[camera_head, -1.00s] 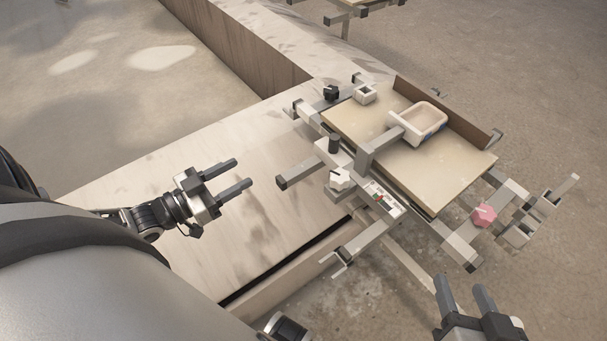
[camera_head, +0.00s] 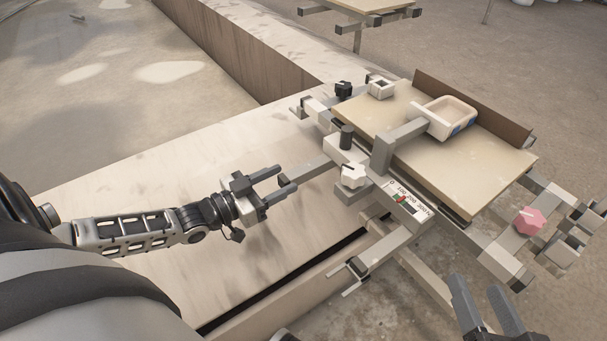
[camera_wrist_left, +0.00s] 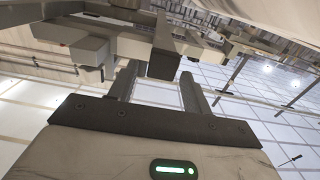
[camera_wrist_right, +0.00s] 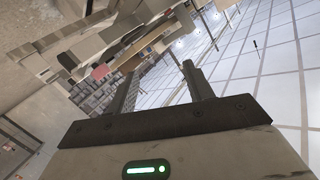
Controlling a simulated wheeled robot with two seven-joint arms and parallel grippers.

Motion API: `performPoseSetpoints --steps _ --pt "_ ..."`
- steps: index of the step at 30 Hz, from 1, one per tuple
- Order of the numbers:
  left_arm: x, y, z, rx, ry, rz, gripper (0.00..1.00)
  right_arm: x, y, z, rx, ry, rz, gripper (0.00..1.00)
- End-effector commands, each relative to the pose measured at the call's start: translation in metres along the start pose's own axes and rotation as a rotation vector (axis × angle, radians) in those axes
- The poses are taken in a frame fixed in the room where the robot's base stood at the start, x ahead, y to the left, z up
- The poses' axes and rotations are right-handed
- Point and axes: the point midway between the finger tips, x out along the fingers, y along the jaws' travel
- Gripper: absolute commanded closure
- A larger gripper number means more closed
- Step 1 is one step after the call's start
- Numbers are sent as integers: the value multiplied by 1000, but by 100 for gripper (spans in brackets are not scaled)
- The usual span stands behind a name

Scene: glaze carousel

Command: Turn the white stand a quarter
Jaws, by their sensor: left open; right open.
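The stand (camera_head: 340,150) is a grey-white frame with several bars reaching outward, carrying a tan board (camera_head: 400,139). I cannot tell for certain that this is the white stand. One grey bar (camera_head: 312,169) reaches left from it. My left gripper (camera_head: 285,179) is open at this bar's outer end. In the left wrist view the bar's dark end (camera_wrist_left: 163,60) shows between the two fingers; I cannot tell whether they touch it. My right gripper (camera_head: 484,302) is open and empty at the bottom right, apart from the stand. Its fingers also show in the right wrist view (camera_wrist_right: 160,88).
A cream tray (camera_head: 447,117) sits on the board, under a grey arm. A brown panel (camera_head: 480,105) edges the board's far side. A pink knob (camera_head: 528,221), white knob (camera_head: 353,175) and scale (camera_head: 408,200) are on the frame. A pale slab (camera_head: 150,180) lies left.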

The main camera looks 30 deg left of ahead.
Motion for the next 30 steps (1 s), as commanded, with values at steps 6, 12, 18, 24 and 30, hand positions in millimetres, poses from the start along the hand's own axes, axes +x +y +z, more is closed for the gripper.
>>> performPoseSetpoints --steps 6,12,18,24,30 --pt "44 0 2 1 4 0 51 2 -4 -1 62 47 -41 48" --pt "64 0 2 0 1 -1 51 3 -6 -2 98 63 -61 48" --pt "69 0 1 0 -2 0 51 1 -9 -9 106 80 -71 48" --pt "69 0 0 0 -2 0 59 1 -10 -10 105 82 -72 48" --pt "69 0 0 0 -1 0 100 1 -9 -9 104 80 -71 48"
